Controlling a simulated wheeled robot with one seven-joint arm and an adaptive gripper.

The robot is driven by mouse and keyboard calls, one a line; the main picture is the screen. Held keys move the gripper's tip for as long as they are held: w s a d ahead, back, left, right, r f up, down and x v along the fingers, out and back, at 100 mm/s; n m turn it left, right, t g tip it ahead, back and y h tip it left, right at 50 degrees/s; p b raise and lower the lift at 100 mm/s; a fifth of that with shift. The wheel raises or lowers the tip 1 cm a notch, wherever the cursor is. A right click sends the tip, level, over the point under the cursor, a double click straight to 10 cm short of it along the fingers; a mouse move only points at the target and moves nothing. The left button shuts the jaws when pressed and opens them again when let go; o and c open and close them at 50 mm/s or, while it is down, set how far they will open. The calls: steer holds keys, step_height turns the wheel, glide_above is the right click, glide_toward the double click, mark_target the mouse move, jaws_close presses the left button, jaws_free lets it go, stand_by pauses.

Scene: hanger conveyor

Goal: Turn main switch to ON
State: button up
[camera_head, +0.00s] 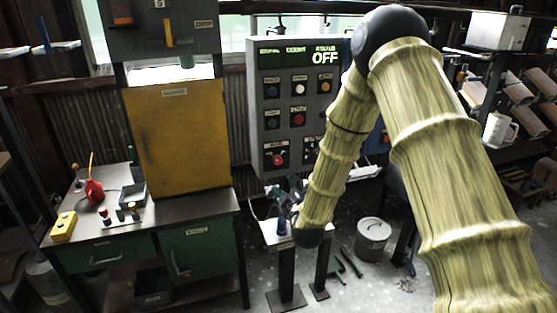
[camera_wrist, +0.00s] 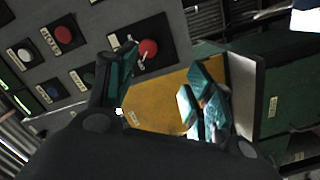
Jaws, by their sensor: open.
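The status display (camera_head: 325,57) at the panel's top right reads OFF. My gripper (camera_head: 287,186) is just below the switch in the head view, empty, with its teal fingers apart. In the wrist view, the red switch knob (camera_wrist: 148,48) shows just beyond and beside the left fingertip. My gripper (camera_wrist: 160,68) is open there and not closed around the knob. The exact gap to the knob is hard to tell.
Other buttons sit close to the switch, including a red one (camera_head: 298,118) and a green one (camera_head: 272,119). A yellow cabinet (camera_head: 180,140) stands left of the panel above a workbench (camera_head: 190,213). A metal bucket (camera_head: 373,235) is on the floor at right.

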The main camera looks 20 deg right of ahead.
mark_target(278, 162)
steer(key=w+p, duration=0.1)
steer(key=w, duration=0.2)
steer(key=w+r+p, duration=0.1)
steer(key=w, duration=0.3)
steer(key=w+d+p, duration=0.1)
steer(key=w+p, duration=0.1)
steer(key=w, duration=0.2)
steer(key=shift+w+r, duration=0.25)
steer(key=shift+r, duration=0.1)
steer(key=c, duration=1)
